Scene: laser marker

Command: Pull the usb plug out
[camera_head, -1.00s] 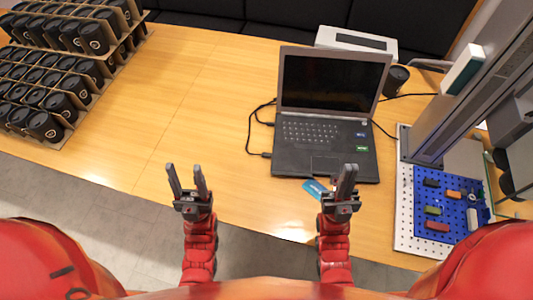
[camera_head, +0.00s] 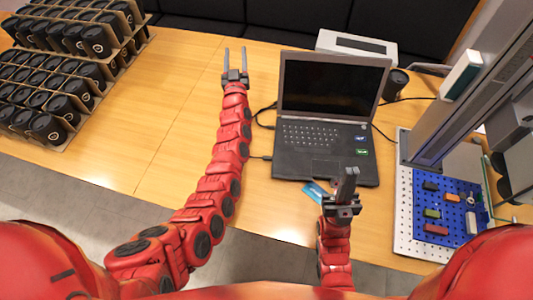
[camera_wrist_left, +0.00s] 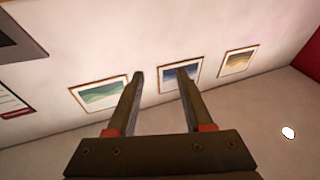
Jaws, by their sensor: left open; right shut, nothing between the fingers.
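The open laptop (camera_head: 325,130) stands on the wooden table. Black cables run to its left side, one with a dark plug (camera_head: 266,158) near the front left corner and another plug (camera_head: 268,126) further back. My left arm hides part of the cable loop. My left gripper (camera_head: 235,50) is raised left of the laptop screen, open and empty, apart from the plugs. In the left wrist view its fingers (camera_wrist_left: 160,82) are spread with nothing between them. My right gripper (camera_head: 350,172) is shut and empty in front of the laptop's front edge.
A blue card-like item (camera_head: 315,190) lies by the laptop's front edge. A rack of dark cups (camera_head: 60,85) stands at left. A pegboard (camera_head: 405,235) with a blue tray (camera_head: 430,190) and a machine column (camera_head: 470,95) stand at right. The table left of my left arm is clear.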

